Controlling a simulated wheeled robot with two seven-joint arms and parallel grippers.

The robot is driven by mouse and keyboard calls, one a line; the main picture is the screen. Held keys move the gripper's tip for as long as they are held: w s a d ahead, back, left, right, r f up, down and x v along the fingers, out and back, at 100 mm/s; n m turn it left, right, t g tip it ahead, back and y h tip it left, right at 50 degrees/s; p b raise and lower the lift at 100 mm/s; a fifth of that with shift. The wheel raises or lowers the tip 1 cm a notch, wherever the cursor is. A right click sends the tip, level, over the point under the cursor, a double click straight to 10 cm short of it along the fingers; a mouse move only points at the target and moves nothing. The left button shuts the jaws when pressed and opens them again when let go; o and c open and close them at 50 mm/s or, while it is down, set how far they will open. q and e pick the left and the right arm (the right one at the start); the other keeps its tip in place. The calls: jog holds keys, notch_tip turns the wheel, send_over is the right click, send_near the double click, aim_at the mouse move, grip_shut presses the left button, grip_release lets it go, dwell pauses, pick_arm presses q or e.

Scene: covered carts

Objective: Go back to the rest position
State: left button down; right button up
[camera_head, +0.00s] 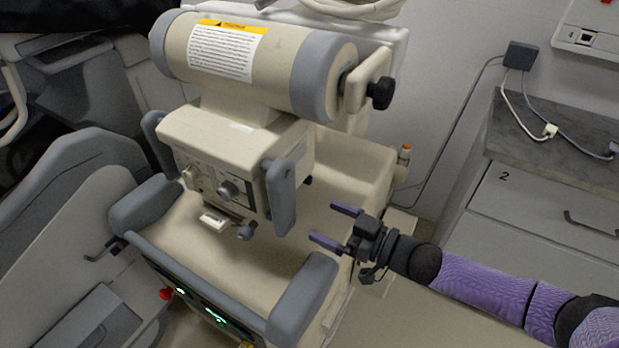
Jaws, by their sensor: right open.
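My right gripper (336,227) reaches in from the lower right on a purple-sleeved arm. Its two purple fingers are spread apart and point left, with nothing between them. In the picture it lies over the right side of a beige medical cart (345,165), near the grey corner bumper (303,298). I cannot tell if the fingers touch the cart. My left gripper does not show.
The cart carries a control box (215,150) and a big cylinder (250,62) with a warning label. A grey cabinet (540,205) marked 2 stands at the right against the wall. A grey padded chair (70,190) is at the left.

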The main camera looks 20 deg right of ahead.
jog(key=a+f+h, duration=0.1)
jog(key=s+a+f+m+h, duration=0.1)
jog(key=a, duration=0.1)
jog(key=s+a+f+m+g+h, duration=0.1)
jog(key=a+f, duration=0.1)
jog(key=shift+s+a+h, duration=0.15)
jog(key=shift+a+h, duration=0.1)
jog(key=shift+h, duration=0.05)
jog(key=shift+s+a+f+m+g+h, duration=0.25)
jog(key=shift+s+a+f+h, duration=0.1)
jog(key=shift+s+h, duration=0.2)
jog(key=shift+s+a+f+m+g+h, duration=0.15)
jog(key=shift+s+a+f+m+h, duration=0.15)
jog(key=shift+s+h, duration=0.2)
jog(key=s+d+f+m+g+h, duration=0.1)
jog(key=s+d+m+g+h, duration=0.15)
jog(key=s+g, duration=0.45)
jog(key=s+d+f+m+g+h, duration=0.1)
jog(key=s+d+g+h, duration=0.15)
jog(key=s, duration=0.75)
notch_tip(320, 180, down, 16)
jog(key=s+f, duration=0.1)
jog(key=s, duration=0.2)
jog(key=s+d+f+n+g+h, duration=0.1)
jog(key=s+d+f+g, duration=0.1)
jog(key=s+f, duration=0.9)
jog(key=s+d, duration=0.1)
jog(key=s, duration=0.1)
jog(key=shift+s, duration=0.4)
